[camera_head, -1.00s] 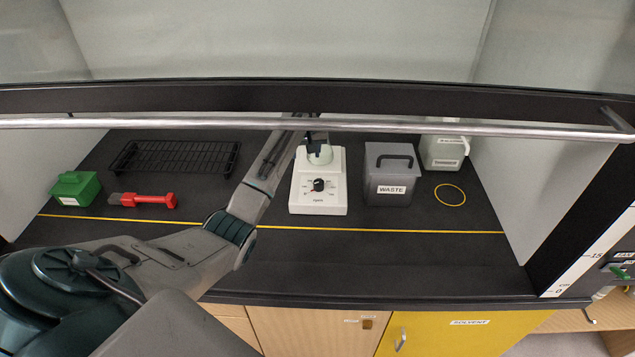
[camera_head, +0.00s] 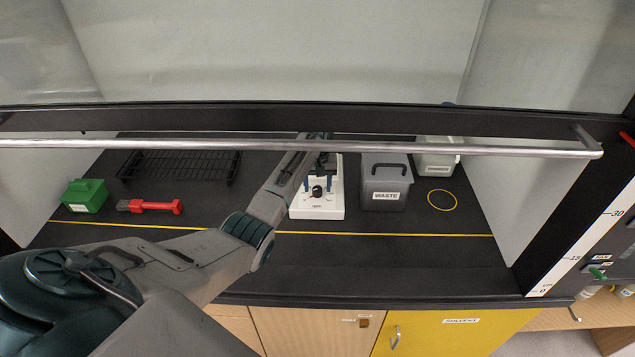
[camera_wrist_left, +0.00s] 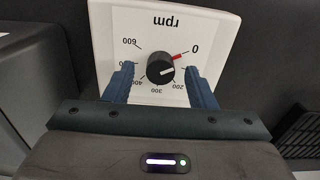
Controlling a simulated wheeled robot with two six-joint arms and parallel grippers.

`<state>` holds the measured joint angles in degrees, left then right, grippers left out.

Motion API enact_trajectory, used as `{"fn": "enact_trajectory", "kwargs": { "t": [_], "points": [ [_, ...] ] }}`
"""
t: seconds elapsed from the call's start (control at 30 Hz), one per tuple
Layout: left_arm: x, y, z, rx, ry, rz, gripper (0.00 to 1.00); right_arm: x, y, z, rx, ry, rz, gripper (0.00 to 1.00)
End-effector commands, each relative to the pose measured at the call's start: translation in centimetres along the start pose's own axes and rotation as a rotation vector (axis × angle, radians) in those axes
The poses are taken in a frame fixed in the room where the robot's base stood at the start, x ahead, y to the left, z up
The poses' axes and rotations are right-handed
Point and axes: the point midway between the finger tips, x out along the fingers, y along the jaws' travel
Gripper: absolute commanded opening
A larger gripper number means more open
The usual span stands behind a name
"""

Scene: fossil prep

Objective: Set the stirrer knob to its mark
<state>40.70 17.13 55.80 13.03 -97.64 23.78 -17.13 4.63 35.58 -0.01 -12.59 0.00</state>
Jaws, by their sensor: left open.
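The stirrer (camera_head: 331,207) is a white box on the dark bench, with a black knob (camera_head: 317,191) on its front panel. In the left wrist view the knob (camera_wrist_left: 160,68) sits on a dial marked 0 to 600 rpm. A red mark (camera_wrist_left: 178,56) lies close to the 0. A pale pointer line on the knob faces away from the 600 side, toward the lower right. My left gripper (camera_wrist_left: 159,70) is open, one finger on each side of the knob, with gaps showing; contact is not visible. In the head view my left gripper (camera_head: 319,176) covers the stirrer's upper part. My right gripper is not in view.
A grey waste bin (camera_head: 386,190) stands just right of the stirrer. A white container (camera_head: 436,160) and a yellow ring (camera_head: 441,200) are farther right. A black rack (camera_head: 180,166), green box (camera_head: 85,195) and red-handled tool (camera_head: 150,206) are left. A sash bar (camera_head: 300,146) crosses above.

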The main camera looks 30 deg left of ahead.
Motion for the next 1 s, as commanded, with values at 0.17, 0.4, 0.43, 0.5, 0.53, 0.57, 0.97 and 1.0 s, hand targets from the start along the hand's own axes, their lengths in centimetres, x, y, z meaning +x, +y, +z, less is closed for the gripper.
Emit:
{"fn": "enact_trajectory", "kwargs": {
  "t": [0.17,0.4,0.43,0.5,0.53,0.57,0.97,1.0],
  "points": [
    [0.6,0.0,0.0,0.000,0.001,0.000,0.51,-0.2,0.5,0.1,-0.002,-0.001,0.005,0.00],
    [0.6,0.0,0.0,0.000,0.001,0.000,0.41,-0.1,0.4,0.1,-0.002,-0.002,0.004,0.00],
    [0.6,0.0,0.0,0.000,0.001,0.000,0.35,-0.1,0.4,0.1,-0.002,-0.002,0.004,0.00],
    [0.6,0.0,0.0,0.000,0.001,0.000,0.21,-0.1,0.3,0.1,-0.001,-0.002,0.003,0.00],
    [0.6,0.0,0.0,0.000,0.001,0.000,0.15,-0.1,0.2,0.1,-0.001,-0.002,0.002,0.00],
    [0.6,0.0,0.0,0.000,0.001,0.000,0.10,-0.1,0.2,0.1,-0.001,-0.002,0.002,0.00],
    [0.4,0.0,0.0,0.058,0.000,0.000,0.06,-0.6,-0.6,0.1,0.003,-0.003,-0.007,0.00],
    [0.4,0.0,0.0,0.078,0.000,0.000,0.06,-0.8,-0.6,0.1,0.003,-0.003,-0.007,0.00]
  ]
}}
